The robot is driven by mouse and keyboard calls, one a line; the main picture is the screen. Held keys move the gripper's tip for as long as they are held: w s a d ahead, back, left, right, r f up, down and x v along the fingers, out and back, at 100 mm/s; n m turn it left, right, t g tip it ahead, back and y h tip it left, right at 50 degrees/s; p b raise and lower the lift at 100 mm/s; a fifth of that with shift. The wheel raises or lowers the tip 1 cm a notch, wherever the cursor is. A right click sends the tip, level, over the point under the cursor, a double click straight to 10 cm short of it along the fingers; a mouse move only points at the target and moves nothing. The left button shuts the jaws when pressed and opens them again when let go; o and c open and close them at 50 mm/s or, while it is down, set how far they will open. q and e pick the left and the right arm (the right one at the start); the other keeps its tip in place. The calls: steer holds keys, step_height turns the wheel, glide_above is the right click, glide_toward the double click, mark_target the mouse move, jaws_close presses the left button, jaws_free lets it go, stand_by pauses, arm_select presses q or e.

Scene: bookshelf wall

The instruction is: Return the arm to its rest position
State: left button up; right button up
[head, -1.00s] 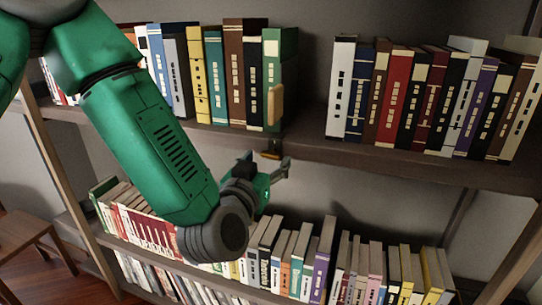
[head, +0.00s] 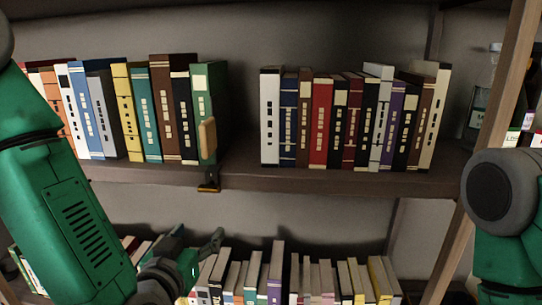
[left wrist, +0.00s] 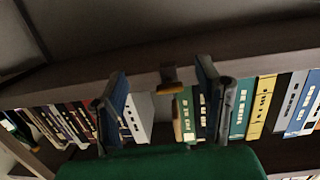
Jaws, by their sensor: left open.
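My left arm comes in from the left in the head view. Its gripper (head: 197,246) is low in the picture, in front of the lower row of books and below the middle shelf. It is open, and nothing shows between its fingers. In the left wrist view the two fingers (left wrist: 162,88) stand wide apart with the shelf of books beyond them. My right arm (head: 503,200) shows at the right edge of the head view. Its gripper is out of the picture.
The middle shelf (head: 320,180) holds two groups of upright books with a gap between them. A green book (head: 203,90) with a tan block on its spine ends the left group. Lower books stand close to my left gripper. A wooden post (head: 495,95) rises at right.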

arm_select(q)
steer(key=s+a+f+g, duration=0.2)
steer(key=s+f+g, duration=0.3)
steer(key=f, duration=0.6)
steer(key=s+a+f+g, duration=0.2)
steer(key=s+f+g, duration=0.2)
steer(key=s+f, duration=0.55)
steer(key=s+a+f+g, duration=0.3)
steer(key=s+f, duration=0.2)
steer(key=s, duration=0.2)
steer(key=s+a+f+g+y, duration=0.1)
steer(key=s+a+f+g, duration=0.2)
steer(key=s+f, duration=0.3)
steer(key=shift+s+a+g, duration=0.3)
steer(key=shift+s+a, duration=0.2)
steer(key=shift+a, duration=0.15)
steer(key=shift+w, duration=0.15)
